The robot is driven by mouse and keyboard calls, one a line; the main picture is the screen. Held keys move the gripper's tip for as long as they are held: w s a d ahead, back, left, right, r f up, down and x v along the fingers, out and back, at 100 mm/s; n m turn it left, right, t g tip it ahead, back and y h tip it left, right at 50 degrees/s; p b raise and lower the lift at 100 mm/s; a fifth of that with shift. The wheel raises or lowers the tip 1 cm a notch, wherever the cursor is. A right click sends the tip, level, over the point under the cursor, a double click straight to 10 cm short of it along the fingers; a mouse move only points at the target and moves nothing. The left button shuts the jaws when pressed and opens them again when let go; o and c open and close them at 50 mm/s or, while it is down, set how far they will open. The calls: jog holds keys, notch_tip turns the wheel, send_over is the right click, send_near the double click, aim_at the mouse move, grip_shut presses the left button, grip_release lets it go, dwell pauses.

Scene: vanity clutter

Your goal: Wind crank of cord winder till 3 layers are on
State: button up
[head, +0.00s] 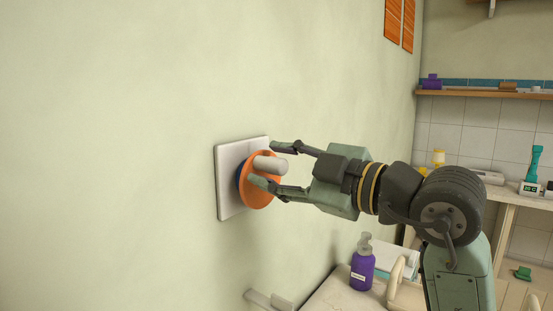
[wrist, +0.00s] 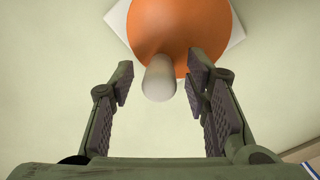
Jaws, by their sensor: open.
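The cord winder is mounted on the wall, with a white square backplate (head: 228,170) and an orange disc (head: 262,191). A pale cylindrical crank knob (head: 271,164) sticks out from the disc. In the wrist view the orange disc (wrist: 178,30) is at the top and the knob (wrist: 159,78) hangs at its lower edge. My gripper (head: 265,165) is open, with a finger on either side of the knob. In the wrist view my gripper's fingertips (wrist: 162,74) show gaps to the knob.
A purple pump bottle (head: 362,270) stands on the counter (head: 333,296) below my arm. A wooden shelf (head: 480,95) with small items is at the far right. A white desk (head: 507,196) with a teal device (head: 533,168) stands below it. The wall left of the winder is bare.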

jog(key=shift+w, duration=0.1)
jog(key=shift+c, duration=0.4)
grip_shut()
